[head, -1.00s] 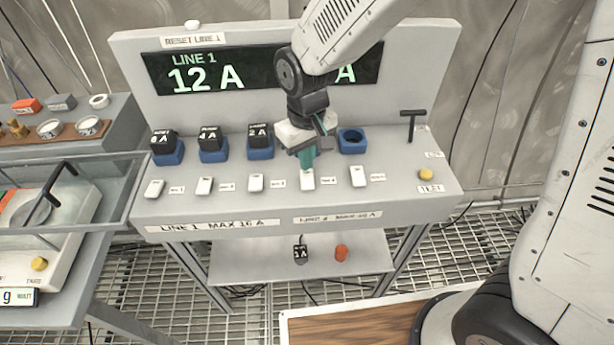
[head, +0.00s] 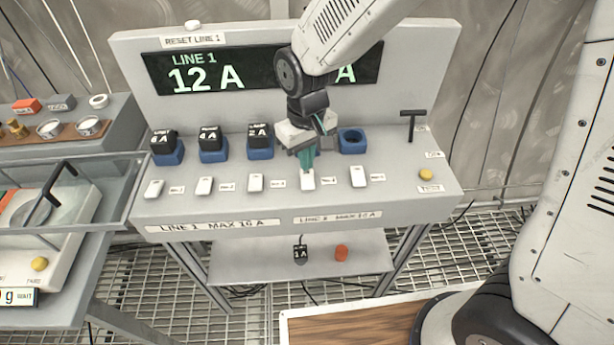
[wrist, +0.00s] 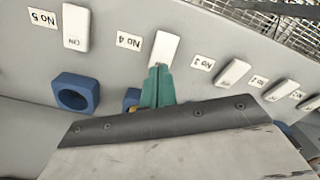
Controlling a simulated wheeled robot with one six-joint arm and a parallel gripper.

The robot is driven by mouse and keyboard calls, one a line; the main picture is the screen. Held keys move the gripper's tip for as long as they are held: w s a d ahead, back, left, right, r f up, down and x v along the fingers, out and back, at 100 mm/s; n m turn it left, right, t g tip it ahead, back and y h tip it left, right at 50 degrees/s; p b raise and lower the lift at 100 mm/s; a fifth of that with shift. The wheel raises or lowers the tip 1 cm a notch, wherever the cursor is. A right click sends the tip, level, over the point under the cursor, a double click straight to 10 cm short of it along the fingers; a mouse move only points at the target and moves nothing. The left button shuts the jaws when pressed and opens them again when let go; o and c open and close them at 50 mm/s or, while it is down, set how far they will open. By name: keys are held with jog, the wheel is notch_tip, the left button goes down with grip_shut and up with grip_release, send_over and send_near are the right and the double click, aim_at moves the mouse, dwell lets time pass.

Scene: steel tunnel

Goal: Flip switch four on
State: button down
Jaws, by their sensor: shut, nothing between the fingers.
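Switch four (head: 308,181) is a white rocker, fourth from the left in the row on the grey sloping panel (head: 400,185). The wrist view shows switch four (wrist: 166,46) beside its upside-down "No 4" label (wrist: 128,40). My gripper (head: 307,170) is shut and empty, its teal fingers pointing down. In the wrist view my gripper's tips (wrist: 159,70) are at the end of the switch nearer the blue sockets and seem to touch it. They hide that end, so I cannot tell which way the rocker is tipped.
Switch five (head: 358,176) and switch three (head: 256,182) stand close on either side. An empty blue socket (head: 352,141) and several black blocks in sockets lie behind. A black T-handle (head: 411,124) stands at right. The display (head: 208,76) reads LINE 1, 12 A.

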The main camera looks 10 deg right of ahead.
aim_at(307, 173)
jog(key=shift+f, duration=0.95)
dwell(0.4)
jog(key=shift+r, duration=3.5)
jog(key=s+d+r+m, duration=0.2)
jog(key=s+d+r, duration=0.2)
jog(key=s+d, duration=0.2)
jog(key=s+d+r+m+t, duration=0.1)
jog(key=s+d+r, duration=0.3)
jog(key=s+d, duration=0.3)
jog(key=s+d+r+m, duration=0.2)
jog(key=s+d+r, duration=0.2)
jog(key=s+d, duration=0.2)
jog(key=shift+s+d+r+m, duration=0.25)
jog(key=shift+d+m, duration=0.05)
jog(key=shift+d, duration=0.65)
